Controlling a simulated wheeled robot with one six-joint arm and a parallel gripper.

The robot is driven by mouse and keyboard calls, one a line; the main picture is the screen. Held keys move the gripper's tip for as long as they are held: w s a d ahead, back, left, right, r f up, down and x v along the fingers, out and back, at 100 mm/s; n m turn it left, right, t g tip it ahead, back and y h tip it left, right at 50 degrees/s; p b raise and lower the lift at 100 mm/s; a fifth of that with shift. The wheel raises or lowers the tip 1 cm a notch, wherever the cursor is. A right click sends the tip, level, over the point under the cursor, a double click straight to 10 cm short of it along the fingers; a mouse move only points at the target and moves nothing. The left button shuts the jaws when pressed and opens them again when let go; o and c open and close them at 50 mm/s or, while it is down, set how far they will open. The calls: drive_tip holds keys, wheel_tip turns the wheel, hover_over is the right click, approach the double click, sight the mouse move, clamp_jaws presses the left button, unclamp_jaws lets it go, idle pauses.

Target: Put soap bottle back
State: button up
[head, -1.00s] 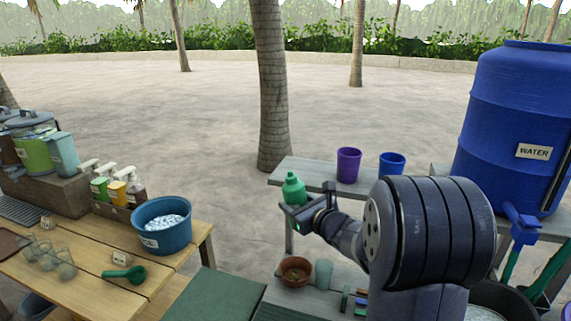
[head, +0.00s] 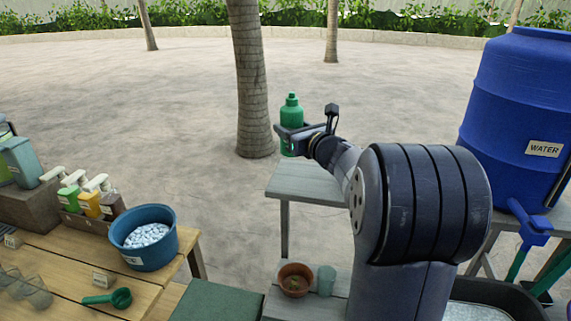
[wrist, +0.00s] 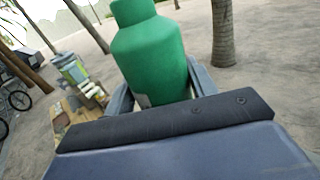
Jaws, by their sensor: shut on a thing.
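A green soap bottle (head: 291,112) with a green cap stands upright in my gripper (head: 290,134), above the far end of the grey wooden bench. In the wrist view the bottle (wrist: 152,62) fills the space between the fingers of my gripper (wrist: 158,92), which are shut on it.
A grey bench (head: 300,180) stands below my gripper. A wooden table at left holds a blue tub (head: 144,238), pump bottles (head: 90,198) and a green scoop (head: 108,298). A blue water barrel (head: 525,120) stands at right. A brown bowl (head: 295,279) sits lower down.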

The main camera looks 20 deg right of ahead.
wheel_tip(320, 180, down, 8)
drive_tip(key=shift+s+r+p, duration=0.1)
drive_tip(key=shift+s+p, duration=0.05)
drive_tip(key=shift+p, duration=0.15)
drive_tip(key=shift+f, duration=0.3)
drive_tip(key=o, duration=1.2)
drive_tip(key=shift+r, duration=0.2)
drive_tip(key=s+d+b, duration=0.2)
drive_tip(key=s+b, duration=0.1)
drive_tip(key=s, duration=0.9)
drive_tip(key=shift+d, duration=0.15)
